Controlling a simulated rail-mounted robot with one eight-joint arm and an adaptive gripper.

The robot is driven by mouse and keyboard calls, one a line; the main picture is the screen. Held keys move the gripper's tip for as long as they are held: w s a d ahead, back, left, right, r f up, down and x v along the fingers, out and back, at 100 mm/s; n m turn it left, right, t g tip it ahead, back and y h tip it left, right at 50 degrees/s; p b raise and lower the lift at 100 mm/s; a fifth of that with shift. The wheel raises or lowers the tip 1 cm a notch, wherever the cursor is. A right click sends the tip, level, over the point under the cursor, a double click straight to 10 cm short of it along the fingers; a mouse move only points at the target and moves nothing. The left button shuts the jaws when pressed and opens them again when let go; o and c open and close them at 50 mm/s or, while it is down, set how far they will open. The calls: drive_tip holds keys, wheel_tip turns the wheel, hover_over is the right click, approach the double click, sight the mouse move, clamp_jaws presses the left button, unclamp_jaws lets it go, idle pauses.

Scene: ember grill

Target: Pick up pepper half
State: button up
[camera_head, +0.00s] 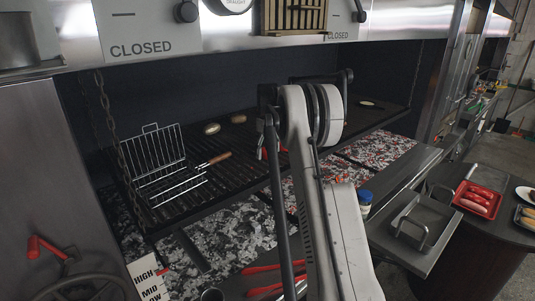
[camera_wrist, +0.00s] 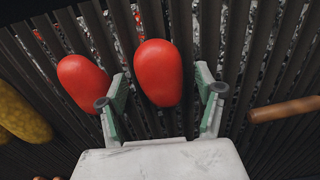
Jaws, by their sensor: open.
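Two smooth red pepper halves lie on the dark grill bars in the wrist view. One pepper half (camera_wrist: 158,72) is between the fingers of my gripper (camera_wrist: 161,88) as seen from the wrist, with a gap on each side. The other pepper half (camera_wrist: 83,83) lies just outside the left finger. My gripper is open and holds nothing. How high the fingertips are above the bars is hard to tell. In the head view a little red shows beside my arm, which hides most of that area and the gripper.
The grill grate (camera_head: 215,178) holds a wire basket (camera_head: 152,152) and a wooden handle (camera_head: 214,159); a wooden handle also shows at right in the wrist view (camera_wrist: 284,109). Yellow food (camera_wrist: 22,113) lies at left. Coals burn below. A red tray (camera_head: 468,205) with sausages stands far right.

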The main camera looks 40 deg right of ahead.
drive_tip(key=shift+f, duration=0.1)
drive_tip(key=shift+c, duration=0.2)
drive_tip(key=c, duration=1.2)
drive_tip(key=shift+r, duration=0.2)
